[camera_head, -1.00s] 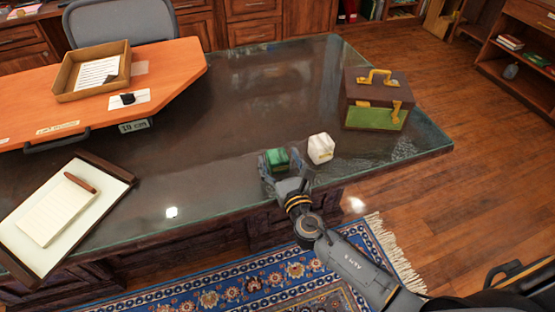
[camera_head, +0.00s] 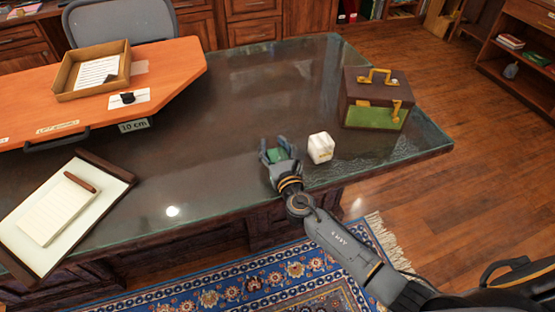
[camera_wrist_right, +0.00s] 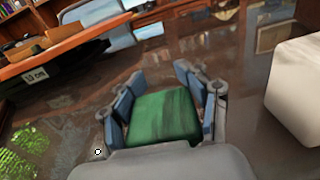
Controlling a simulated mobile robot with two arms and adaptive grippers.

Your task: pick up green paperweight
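The green paperweight (camera_head: 277,155) is a small green block at the near part of the glass-topped desk (camera_head: 230,110), left of a white block. My right gripper (camera_head: 277,147) reaches in from the front and its fingers are closed on it. In the right wrist view, the green paperweight (camera_wrist_right: 165,115) sits between the finger pads, against both sides. The palm hides its near part. I cannot tell whether it is clear of the glass. My left gripper is not in view.
The white block (camera_head: 321,148) stands close on the right. A brown and green case (camera_head: 377,99) with gold fittings is farther right. A clipboard (camera_head: 107,172) lies at left, and an orange board (camera_head: 178,65) with a tray (camera_head: 70,91) is behind. The desk's middle is clear.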

